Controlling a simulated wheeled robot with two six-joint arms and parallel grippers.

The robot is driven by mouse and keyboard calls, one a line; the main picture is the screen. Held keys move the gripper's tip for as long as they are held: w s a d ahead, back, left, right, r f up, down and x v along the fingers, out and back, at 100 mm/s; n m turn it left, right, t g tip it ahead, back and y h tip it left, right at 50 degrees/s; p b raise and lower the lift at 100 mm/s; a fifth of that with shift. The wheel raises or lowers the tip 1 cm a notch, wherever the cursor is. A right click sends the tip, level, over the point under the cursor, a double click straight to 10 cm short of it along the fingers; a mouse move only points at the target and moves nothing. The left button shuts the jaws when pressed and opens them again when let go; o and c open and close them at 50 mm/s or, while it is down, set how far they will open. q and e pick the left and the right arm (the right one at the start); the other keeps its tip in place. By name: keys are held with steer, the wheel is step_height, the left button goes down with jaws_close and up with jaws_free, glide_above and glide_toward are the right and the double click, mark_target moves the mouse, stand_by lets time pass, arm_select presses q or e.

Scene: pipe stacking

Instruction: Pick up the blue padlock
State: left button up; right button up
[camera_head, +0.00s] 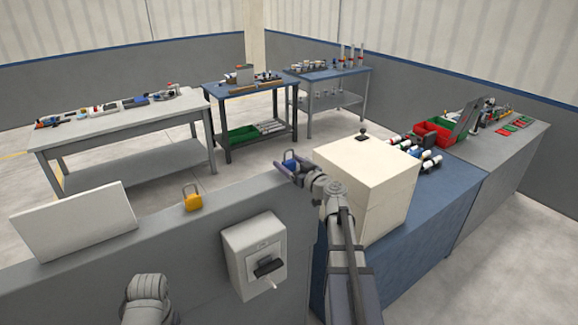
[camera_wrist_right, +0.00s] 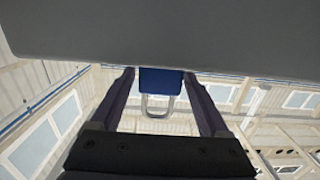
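The blue padlock (camera_head: 290,157) is at the top edge of the grey panel, near the white box, in the head view. In the right wrist view its blue body (camera_wrist_right: 160,80) and metal shackle show between the two fingertips. My right gripper (camera_head: 292,168) is at the padlock, with one finger on each side. Its fingers (camera_wrist_right: 159,82) are spread, with narrow gaps beside the padlock body; firm contact does not show. In the head view the gripper partly hides the padlock. My left gripper is not in view; only a grey part of that arm shows at the bottom.
A yellow padlock (camera_head: 193,198) stands on the grey panel's (camera_head: 150,245) top edge. A switch box (camera_head: 255,255) with a black handle is on its face. A white box (camera_head: 372,180) on the blue bench is close to my right arm. A white board (camera_head: 75,222) leans at left.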

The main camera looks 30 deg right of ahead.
jaws_close()
stand_by(0.4)
steer(key=shift+r, duration=0.1)
step_height(320, 180, up, 10)
steer(key=p, duration=1)
